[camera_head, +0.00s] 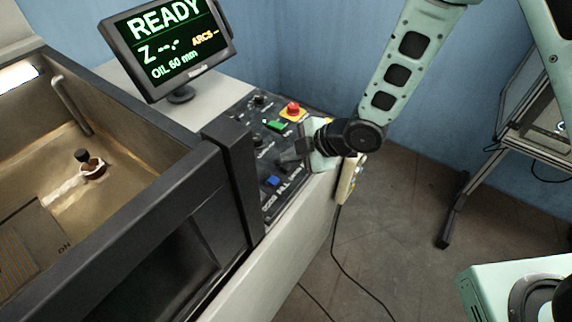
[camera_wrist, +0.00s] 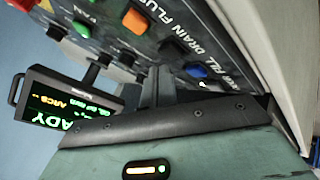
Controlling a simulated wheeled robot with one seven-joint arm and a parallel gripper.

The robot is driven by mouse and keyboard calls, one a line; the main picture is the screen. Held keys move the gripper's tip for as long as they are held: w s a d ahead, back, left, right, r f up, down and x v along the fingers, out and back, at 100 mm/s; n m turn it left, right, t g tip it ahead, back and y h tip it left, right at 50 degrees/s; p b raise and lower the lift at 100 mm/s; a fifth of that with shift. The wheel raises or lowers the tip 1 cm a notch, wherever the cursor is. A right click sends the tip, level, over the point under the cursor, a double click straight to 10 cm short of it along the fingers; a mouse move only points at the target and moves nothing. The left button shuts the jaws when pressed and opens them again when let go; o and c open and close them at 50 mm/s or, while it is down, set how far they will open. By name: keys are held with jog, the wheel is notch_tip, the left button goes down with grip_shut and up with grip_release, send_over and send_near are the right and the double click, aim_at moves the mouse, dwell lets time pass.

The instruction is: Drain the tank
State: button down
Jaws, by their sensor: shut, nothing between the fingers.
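The tank (camera_head: 85,200) is at the left in the head view, with amber oil over its floor. The monitor (camera_head: 168,45) reads READY and OIL 60 mm. The control panel (camera_head: 262,125) carries a green button, a blue button (camera_head: 272,181) and dark knobs. In the wrist view the panel (camera_wrist: 225,45) shows the words DRAIN, FLUSH and FILL by an orange button (camera_wrist: 136,20), a black one (camera_wrist: 172,47) and the blue one (camera_wrist: 196,71). My gripper (camera_head: 284,158) is shut and empty, low over the panel. I cannot tell whether its tips touch a button.
A red mushroom button (camera_head: 293,109) on a yellow base sits at the panel's far end. A corded pendant (camera_head: 347,180) hangs on the cabinet's right side. The dark tank rim (camera_head: 130,215) rises left of the panel. Floor at the right is open before a metal stand (camera_head: 458,205).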

jog(key=shift+f, duration=0.15)
jog(key=shift+f+b, duration=0.25)
jog(key=shift+b, duration=0.2)
jog(key=shift+f+b, duration=0.45)
jog(key=shift+b, duration=0.05)
dwell(0.4)
jog(key=shift+r, duration=0.2)
jog(key=shift+r+p, duration=0.6)
jog(key=shift+r, duration=0.1)
notch_tip(320, 180, up, 5)
jog(key=p, duration=0.3)
dwell(0.4)
dwell(0.6)
